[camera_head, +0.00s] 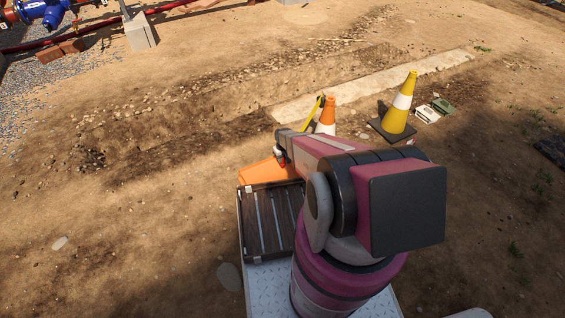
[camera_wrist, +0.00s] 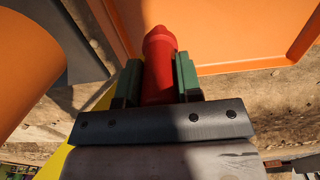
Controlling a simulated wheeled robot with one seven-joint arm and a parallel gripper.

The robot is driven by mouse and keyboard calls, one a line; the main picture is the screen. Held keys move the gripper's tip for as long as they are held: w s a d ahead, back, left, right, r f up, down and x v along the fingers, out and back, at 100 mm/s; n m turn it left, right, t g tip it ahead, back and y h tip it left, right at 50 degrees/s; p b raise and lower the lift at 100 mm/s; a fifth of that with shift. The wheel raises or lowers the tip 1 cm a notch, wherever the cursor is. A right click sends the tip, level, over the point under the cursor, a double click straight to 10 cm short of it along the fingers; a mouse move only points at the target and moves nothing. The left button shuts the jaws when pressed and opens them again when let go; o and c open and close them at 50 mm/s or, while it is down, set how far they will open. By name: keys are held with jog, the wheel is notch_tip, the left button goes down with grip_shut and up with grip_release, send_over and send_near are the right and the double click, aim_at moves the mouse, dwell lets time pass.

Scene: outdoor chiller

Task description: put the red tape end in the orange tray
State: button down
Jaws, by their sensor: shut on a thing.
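My gripper (camera_wrist: 159,78) is shut on the red tape end (camera_wrist: 160,52), a red rounded piece between its two green finger pads. The tip of the red piece points toward the orange tray (camera_wrist: 245,69) and overlaps its edge in the wrist view. In the head view the orange tray (camera_head: 262,174) lies on the left, just past the front of my base, partly hidden by my arm. The tape end shows there as a small red spot (camera_head: 281,160) at the tray's edge. The height of the tape end over the tray is hard to tell.
An orange and white cone (camera_head: 327,113) stands just beyond my arm, with a yellow strip (camera_head: 313,108) slanting beside it. A yellow and white cone (camera_head: 401,104) stands farther right, near small boxes (camera_head: 427,114). A shallow trench (camera_head: 190,105) crosses behind. Open dirt lies left.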

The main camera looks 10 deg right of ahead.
jog(key=shift+f, duration=1.45)
jog(key=shift+f, duration=0.2)
jog(key=c, duration=0.8)
grip_release()
jog(key=shift+r, duration=0.15)
notch_tip(320, 180, up, 12)
jog(key=shift+r, duration=0.1)
notch_tip(320, 180, up, 18)
jog(key=r+m, duration=0.1)
jog(key=m, duration=0.1)
send_over(283, 161)
jog(key=s, duration=0.8)
jog(key=shift+m, duration=0.8)
jog(key=s+r, duration=0.8)
jog(key=r, duration=0.1)
jog(key=s+r, duration=0.3)
jog(key=r, duration=0.2)
jog(key=shift+s, duration=0.4)
